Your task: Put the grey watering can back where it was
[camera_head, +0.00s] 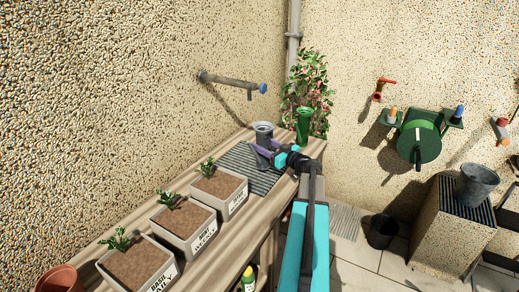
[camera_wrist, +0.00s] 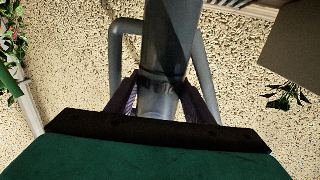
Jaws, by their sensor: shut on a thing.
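The grey watering can (camera_head: 264,129) is at the far end of the wooden bench, over or on a dark ribbed mat (camera_head: 244,165). My gripper (camera_head: 266,155) is at the can's near side, with its purple fingers around part of it. In the wrist view the can (camera_wrist: 168,50) fills the upper middle, with its handle curving to the left. The purple fingers of my gripper (camera_wrist: 160,105) are closed on both sides of its grey body or spout; I cannot tell which. Whether the can's base touches the mat is hidden.
Three planters with seedlings (camera_head: 170,222) line the bench (camera_head: 130,215). A green can (camera_head: 304,125) and a flowering plant (camera_head: 312,85) stand behind at the right. A pipe tap (camera_head: 235,82) juts from the wall above. A hose reel (camera_head: 418,142) and a grey bucket (camera_head: 476,185) are farther right.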

